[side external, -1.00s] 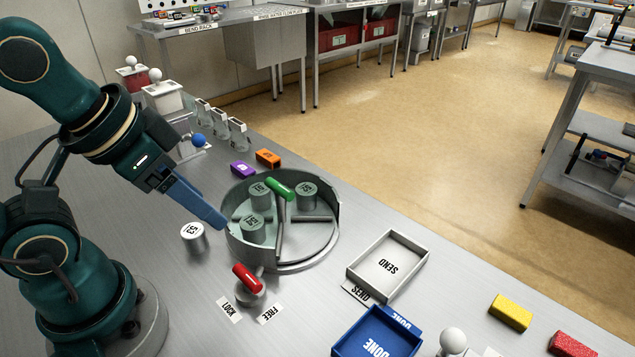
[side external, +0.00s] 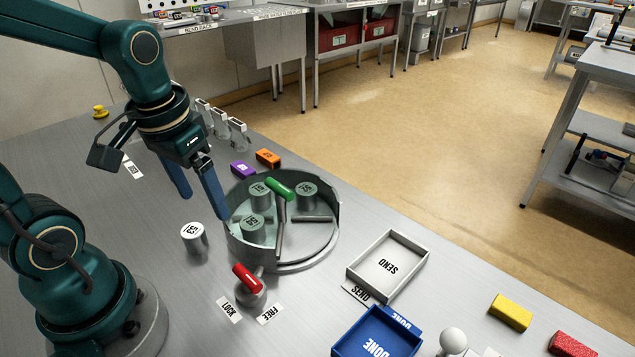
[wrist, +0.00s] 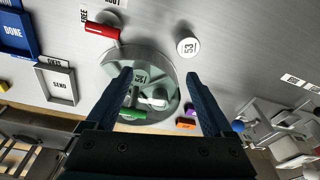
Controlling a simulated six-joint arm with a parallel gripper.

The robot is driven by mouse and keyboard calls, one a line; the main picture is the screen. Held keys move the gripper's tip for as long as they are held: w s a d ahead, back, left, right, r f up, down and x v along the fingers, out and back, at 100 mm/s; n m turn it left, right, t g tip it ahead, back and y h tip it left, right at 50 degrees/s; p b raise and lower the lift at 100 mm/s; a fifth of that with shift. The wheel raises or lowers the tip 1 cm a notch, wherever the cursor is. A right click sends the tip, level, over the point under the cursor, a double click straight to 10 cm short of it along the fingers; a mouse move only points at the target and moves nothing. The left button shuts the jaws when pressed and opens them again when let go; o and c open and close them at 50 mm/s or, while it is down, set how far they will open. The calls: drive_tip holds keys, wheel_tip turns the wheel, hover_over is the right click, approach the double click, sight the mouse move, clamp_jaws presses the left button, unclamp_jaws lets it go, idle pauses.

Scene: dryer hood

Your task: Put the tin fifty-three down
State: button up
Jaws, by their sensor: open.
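The tin fifty-three (side external: 194,238), a pale cylinder with "53" on its top, stands upright on the steel table just left of the round drum (side external: 335,228). It also shows in the wrist view (wrist: 187,47), apart from my fingers. My gripper (side external: 205,206) is open and empty above the table, behind the tin and near the drum's left rim. In the wrist view, the drum lies between and beyond the fingers (wrist: 158,76). Several similar tins (side external: 252,229) stand inside the drum, with a green handle (side external: 279,190) over it.
A red lever (side external: 246,278) stands in front of the drum by LOCK and FREE labels. A grey SEND tray (side external: 357,271) and a blue DONE tray (side external: 345,345) lie to the right. Purple (side external: 242,169) and orange (side external: 268,158) blocks sit behind the drum. Bare table lies left of the tin.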

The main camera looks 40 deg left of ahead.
sight(192, 230)
drive_tip(key=a+f+g, duration=0.1)
drive_tip(key=a+f+n, duration=0.1)
drive_tip(key=a+f, duration=0.1)
drive_tip(key=a+f+n+g+h, duration=0.1)
drive_tip(key=f, duration=0.1)
drive_tip(key=shift+s+a+g, duration=0.25)
drive_tip(key=shift+a+g, duration=0.05)
drive_tip(key=shift+a, duration=0.05)
drive_tip(key=shift+s+a+f, duration=0.15)
drive_tip(key=shift+a+f, duration=0.1)
drive_tip(key=shift+f, duration=0.2)
drive_tip(key=shift+s+d+f, duration=0.1)
drive_tip(key=shift+s+f, duration=0.05)
drive_tip(key=shift+f, duration=1.1)
drive_tip(key=shift+s+f, duration=0.1)
drive_tip(key=shift+f, duration=1.1)
drive_tip(key=shift+c, duration=0.3)
clamp_jaws()
drive_tip(key=shift+r, duration=0.1)
